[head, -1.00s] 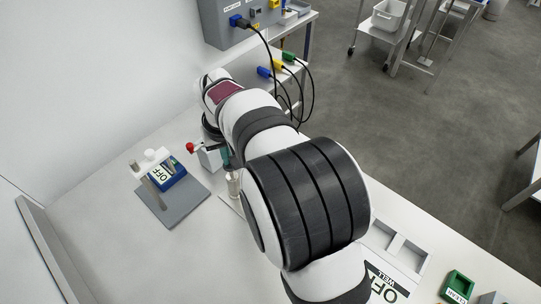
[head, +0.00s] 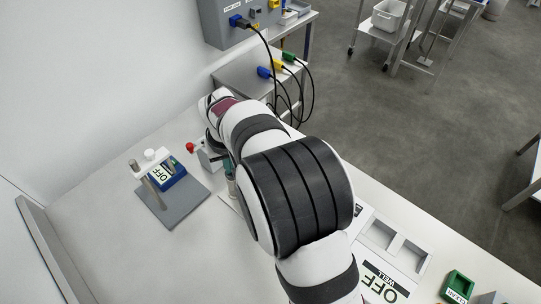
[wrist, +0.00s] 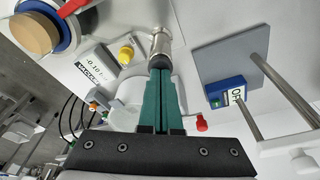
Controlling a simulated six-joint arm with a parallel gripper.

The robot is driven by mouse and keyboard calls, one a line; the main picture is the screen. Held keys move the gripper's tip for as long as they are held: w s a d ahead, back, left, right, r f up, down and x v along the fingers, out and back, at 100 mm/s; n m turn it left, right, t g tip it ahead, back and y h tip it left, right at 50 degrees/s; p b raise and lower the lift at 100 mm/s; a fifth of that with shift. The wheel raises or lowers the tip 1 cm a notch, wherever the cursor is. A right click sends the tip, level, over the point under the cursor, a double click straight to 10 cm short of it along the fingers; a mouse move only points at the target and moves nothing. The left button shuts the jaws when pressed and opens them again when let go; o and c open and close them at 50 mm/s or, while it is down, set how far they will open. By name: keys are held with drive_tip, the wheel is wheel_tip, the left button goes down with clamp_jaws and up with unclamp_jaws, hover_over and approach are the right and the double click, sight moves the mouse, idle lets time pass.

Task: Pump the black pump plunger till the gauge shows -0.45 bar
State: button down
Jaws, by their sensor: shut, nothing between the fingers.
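The pump (wrist: 160,44) is an upright metal cylinder, seen from above in the wrist view. A dark piece at its near end, likely the black plunger (wrist: 160,62), is mostly hidden by my fingertips. My gripper (wrist: 161,72) has green fingers, pressed together with nothing between them, right at that dark piece; I cannot tell whether they touch it. The gauge (wrist: 95,68) is a white display marked VACUUM that appears to read -0.10. In the head view my gripper (head: 226,165) is partly hidden behind my arm, just above the pump cylinder (head: 231,187).
A grey plate with posts (head: 172,207) carries a blue box (head: 167,174) labelled OFF, left of the pump. A red knob (head: 190,147) and a yellow knob (wrist: 126,55) are close by. A cork-topped vessel (wrist: 36,33) stands at the wrist view's upper left.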

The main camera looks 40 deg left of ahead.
drive_tip(key=shift+w+a+v, duration=0.1)
drive_tip(key=shift+a+v, duration=0.1)
drive_tip(key=shift+v, duration=1)
drive_tip(key=shift+w+a+v, duration=0.15)
drive_tip(key=shift+a+v, duration=0.05)
drive_tip(key=shift+v, duration=1)
drive_tip(key=shift+r, duration=0.1)
idle(1.0)
idle(0.9)
idle(2.0)
idle(0.9)
